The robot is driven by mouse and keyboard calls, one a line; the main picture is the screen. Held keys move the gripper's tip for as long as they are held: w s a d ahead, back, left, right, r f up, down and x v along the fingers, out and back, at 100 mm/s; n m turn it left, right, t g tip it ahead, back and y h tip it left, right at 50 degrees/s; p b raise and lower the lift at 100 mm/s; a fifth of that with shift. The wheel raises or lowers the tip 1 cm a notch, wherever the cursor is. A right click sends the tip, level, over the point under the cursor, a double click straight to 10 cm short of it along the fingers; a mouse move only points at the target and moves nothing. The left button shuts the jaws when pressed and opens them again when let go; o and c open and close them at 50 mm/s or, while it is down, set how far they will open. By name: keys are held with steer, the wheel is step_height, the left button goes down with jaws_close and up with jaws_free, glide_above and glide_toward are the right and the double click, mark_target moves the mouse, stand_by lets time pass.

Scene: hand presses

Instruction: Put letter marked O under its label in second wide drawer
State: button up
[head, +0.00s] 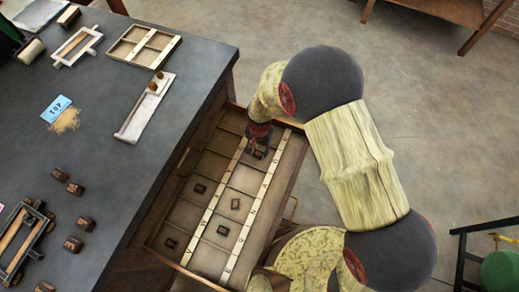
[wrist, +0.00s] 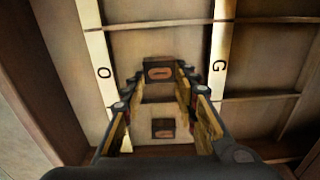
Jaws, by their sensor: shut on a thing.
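My gripper (wrist: 160,76) is shut on a small dark letter block (wrist: 160,70) with a reddish mark, which looks like an O seen edge-on. In the head view my gripper (head: 257,146) is low over the far end of the open wide drawer (head: 279,208). A white strip with the O label (wrist: 102,72) runs left of the held block in the wrist view. Another strip with a G (wrist: 219,66) runs to its right. The block is over the compartments between these strips. I cannot tell whether it touches the drawer floor.
Another dark block (wrist: 163,128) lies in a compartment between the fingers. Several more blocks, such as one (head: 199,188), lie in the drawer. Thin dividers and the drawer walls stand close around. The grey tabletop (head: 150,165) left of the drawer holds trays and loose blocks.

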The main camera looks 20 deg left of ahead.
mark_target(260, 151)
steer(key=o, duration=0.8)
steer(key=shift+f, duration=0.1)
steer(key=shift+o, duration=0.2)
step_height(260, 151, up, 12)
steer(key=p, duration=0.4)
steer(key=shift+r, duration=0.2)
